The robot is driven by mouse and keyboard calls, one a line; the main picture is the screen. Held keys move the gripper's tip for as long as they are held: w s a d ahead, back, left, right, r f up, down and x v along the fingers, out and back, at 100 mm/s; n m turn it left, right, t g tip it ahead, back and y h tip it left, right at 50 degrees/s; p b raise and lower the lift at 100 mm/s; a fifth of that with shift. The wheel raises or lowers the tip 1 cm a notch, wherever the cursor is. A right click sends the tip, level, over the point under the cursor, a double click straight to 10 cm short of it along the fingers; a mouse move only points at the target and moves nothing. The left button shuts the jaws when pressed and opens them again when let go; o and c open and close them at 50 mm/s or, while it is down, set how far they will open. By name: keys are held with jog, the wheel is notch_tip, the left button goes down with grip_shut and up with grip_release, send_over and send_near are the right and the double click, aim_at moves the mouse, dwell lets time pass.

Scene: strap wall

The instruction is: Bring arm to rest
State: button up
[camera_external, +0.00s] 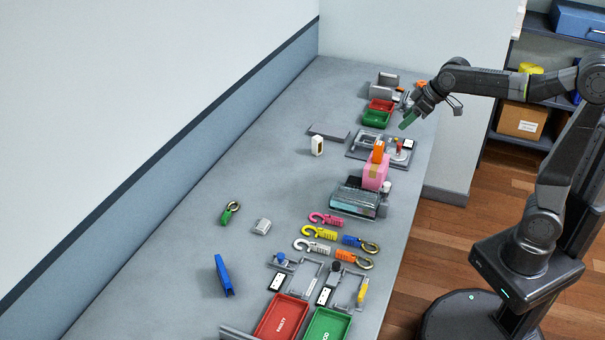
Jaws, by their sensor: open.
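My arm reaches from the right over the far end of the grey bench (180,235).
Below the gripper is a grey fixture (365,152), then a pink block (375,174) with an orange piece. Nearer are several coloured hooks (319,232), a red tray (283,318) and a green tray (328,325). Shelves (525,115) stand at right. The bench's left side is mostly clear.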

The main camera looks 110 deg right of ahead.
aim_at(381, 143)
jog(key=x, duration=1.2)
jog(key=shift+f, duration=0.15)
jog(key=shift+r, duration=1.4)
